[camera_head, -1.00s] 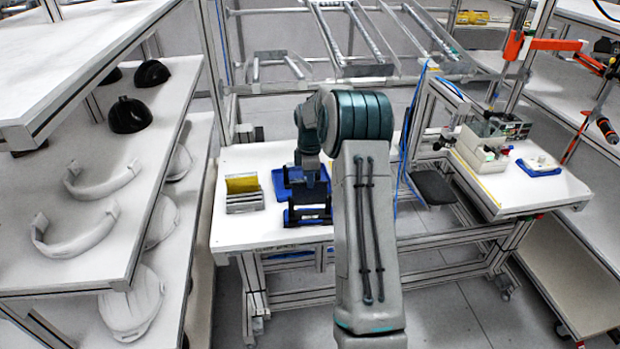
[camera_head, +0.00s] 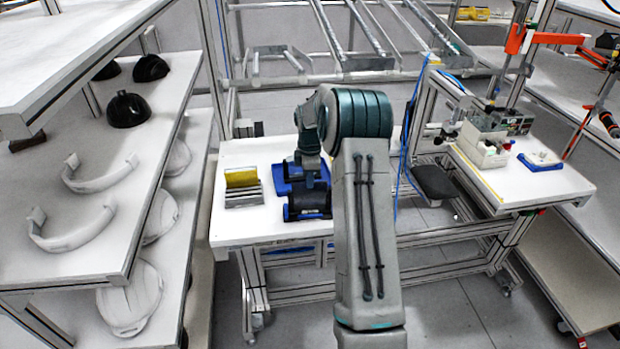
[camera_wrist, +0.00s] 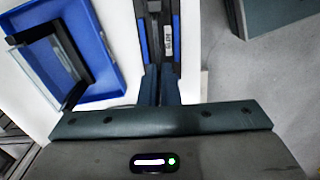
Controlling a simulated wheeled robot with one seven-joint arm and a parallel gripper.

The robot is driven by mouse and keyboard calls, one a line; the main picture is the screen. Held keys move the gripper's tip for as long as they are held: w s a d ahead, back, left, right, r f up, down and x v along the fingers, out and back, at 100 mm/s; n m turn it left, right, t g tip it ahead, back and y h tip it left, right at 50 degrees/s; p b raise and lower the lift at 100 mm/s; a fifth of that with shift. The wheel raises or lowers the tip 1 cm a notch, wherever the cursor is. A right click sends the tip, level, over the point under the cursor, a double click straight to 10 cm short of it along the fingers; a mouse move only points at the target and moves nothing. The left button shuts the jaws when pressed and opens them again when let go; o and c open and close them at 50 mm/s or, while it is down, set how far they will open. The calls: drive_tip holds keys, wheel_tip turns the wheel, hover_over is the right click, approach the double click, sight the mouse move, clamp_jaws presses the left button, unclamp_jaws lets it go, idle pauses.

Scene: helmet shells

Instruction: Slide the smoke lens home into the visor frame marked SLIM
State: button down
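My gripper (camera_wrist: 163,88) points at the work table in the wrist view. Its two dark fingers are close together, and I cannot tell whether a thin lens is between them. Directly beyond the fingertips is a dark upright frame or holder (camera_wrist: 172,58) with blue side strips and a small pale label, too small to read surely. Left of it is a blue tray (camera_wrist: 112,72) holding a dark-edged part with a clear pane (camera_wrist: 62,62). In the head view, my gripper (camera_head: 310,183) is over the blue and black holder (camera_head: 309,205). No smoke lens is clearly identifiable.
A rack with yellow sheets (camera_head: 243,180) stands left on the white table (camera_head: 228,225). Pale curved bands (camera_head: 80,235) and black shells (camera_head: 128,110) lie on the left shelves. A side bench (camera_head: 560,192) at the right holds bins. The table's front left is clear.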

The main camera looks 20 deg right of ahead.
drive_tip(key=shift+f+b, duration=0.5)
drive_tip(key=shift+f, duration=0.4)
drive_tip(key=c, duration=1.6)
unclamp_jaws()
drive_tip(key=shift+r, duration=0.1)
wheel_tip(320, 180, up, 14)
drive_tip(key=shift+f+b, duration=0.15)
drive_tip(key=shift+b, duration=0.75)
